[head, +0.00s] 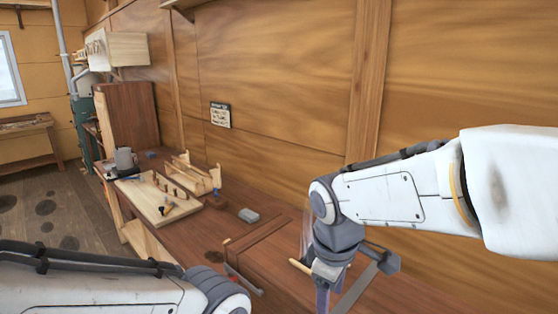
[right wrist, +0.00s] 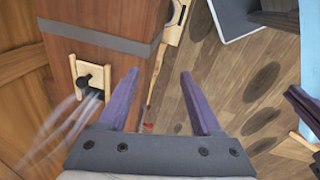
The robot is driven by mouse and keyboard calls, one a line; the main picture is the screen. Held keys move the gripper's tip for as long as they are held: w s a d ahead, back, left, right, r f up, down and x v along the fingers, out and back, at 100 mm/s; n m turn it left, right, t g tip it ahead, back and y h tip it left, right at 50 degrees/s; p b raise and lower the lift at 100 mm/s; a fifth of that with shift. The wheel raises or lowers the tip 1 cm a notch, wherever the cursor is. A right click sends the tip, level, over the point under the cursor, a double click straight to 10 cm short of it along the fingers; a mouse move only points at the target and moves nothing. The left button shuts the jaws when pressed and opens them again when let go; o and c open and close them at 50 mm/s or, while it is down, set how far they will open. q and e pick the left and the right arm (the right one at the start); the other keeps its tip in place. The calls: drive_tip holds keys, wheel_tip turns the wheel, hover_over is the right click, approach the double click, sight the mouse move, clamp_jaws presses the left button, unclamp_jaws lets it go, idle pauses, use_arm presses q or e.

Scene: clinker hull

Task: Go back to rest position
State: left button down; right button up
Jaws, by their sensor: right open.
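My right arm reaches in from the right in the head view, over the workbench (head: 283,245). Its gripper (head: 322,298) points down at the bottom edge, and its fingertips are cut off there. In the right wrist view the two purple fingers of this gripper (right wrist: 160,73) stand apart with nothing between them. Bench edge and floor show behind them. My left arm lies across the lower left of the head view. Its gripper is outside the frame.
A pale board (head: 157,203) with small tools lies on the bench, near a wooden rack (head: 190,175) and a grey block (head: 248,215). A grey mug (head: 125,158) stands farther back. The panelled wall (head: 270,110) runs behind the bench. Open floor (head: 65,205) lies left.

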drive_tip(key=s+a+f+m+y+b, duration=0.1)
drive_tip(key=s+a+f+m+b, duration=0.1)
drive_tip(key=s+f, duration=0.3)
drive_tip(key=s+a+f+m+g+b, duration=0.1)
drive_tip(key=s+f, duration=0.5)
drive_tip(key=s, duration=0.6)
drive_tip(key=a+b, duration=0.1)
drive_tip(key=b, duration=0.1)
drive_tip(key=shift+a+m+g+y+b, duration=0.15)
drive_tip(key=shift+m+g+y+b, duration=0.15)
drive_tip(key=shift+m+y+b, duration=0.1)
